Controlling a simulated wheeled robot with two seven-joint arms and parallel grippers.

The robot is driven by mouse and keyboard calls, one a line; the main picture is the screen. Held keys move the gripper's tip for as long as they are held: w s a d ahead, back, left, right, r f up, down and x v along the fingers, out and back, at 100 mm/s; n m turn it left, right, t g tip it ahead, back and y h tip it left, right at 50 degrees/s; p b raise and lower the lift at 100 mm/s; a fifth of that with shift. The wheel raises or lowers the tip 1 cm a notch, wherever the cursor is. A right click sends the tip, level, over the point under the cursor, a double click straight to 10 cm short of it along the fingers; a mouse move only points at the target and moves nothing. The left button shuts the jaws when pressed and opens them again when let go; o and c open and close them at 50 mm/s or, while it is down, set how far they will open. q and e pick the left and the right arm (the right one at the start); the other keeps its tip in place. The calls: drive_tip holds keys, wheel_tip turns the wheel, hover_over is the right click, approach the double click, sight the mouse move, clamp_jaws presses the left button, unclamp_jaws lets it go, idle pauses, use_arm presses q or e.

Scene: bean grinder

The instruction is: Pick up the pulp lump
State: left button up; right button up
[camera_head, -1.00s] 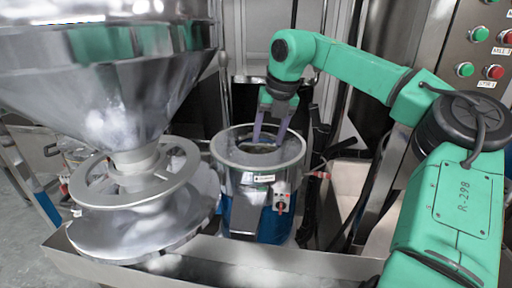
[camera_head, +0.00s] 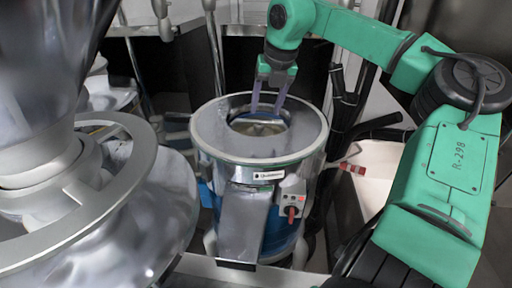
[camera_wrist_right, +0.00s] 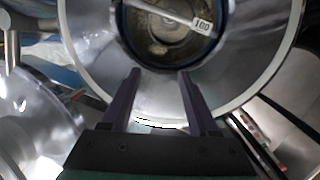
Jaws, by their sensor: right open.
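The grinder (camera_head: 215,140) is a round steel drum with a wide rim and a dark central opening. In the right wrist view, a small tan lump (camera_wrist_right: 158,47) lies inside that opening, near its lower edge; it looks like the pulp lump, but it is too small to be sure. In the head view I cannot make the lump out clearly. My right gripper (camera_head: 266,108) is open and empty, its purple fingers pointing down over the grinder's mouth. In the right wrist view, the fingertips (camera_wrist_right: 160,74) are just short of the opening. My left gripper is not in view.
A large steel hopper machine (camera_head: 140,225) stands close on the left. Dark hoses (camera_head: 345,110) and a red-handled valve (camera_head: 352,168) are right of the grinder.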

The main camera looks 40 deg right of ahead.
sight(259, 141)
drive_tip(key=p+x, duration=0.1)
drive_tip(key=x, duration=0.4)
drive_tip(key=p+x, duration=0.1)
drive_tip(key=x, duration=0.5)
drive_tip(key=shift+s+a+f+p, duration=0.1)
drive_tip(key=shift+s+f+p, duration=0.05)
drive_tip(key=shift+f+p, duration=0.2)
drive_tip(key=shift+s+a+f, duration=0.15)
drive_tip(key=shift+s+f, duration=0.25)
drive_tip(key=shift+f, duration=0.05)
drive_tip(key=shift+w+a+f, duration=0.1)
drive_tip(key=shift+a, duration=0.05)
drive_tip(key=c, duration=0.8)
drive_tip(key=shift+o, duration=0.4)
drive_tip(key=shift+w+d+f, duration=0.25)
drive_tip(key=shift+w+f, duration=0.05)
drive_tip(key=shift+w, duration=0.15)
drive_tip(key=shift+r, duration=0.1)
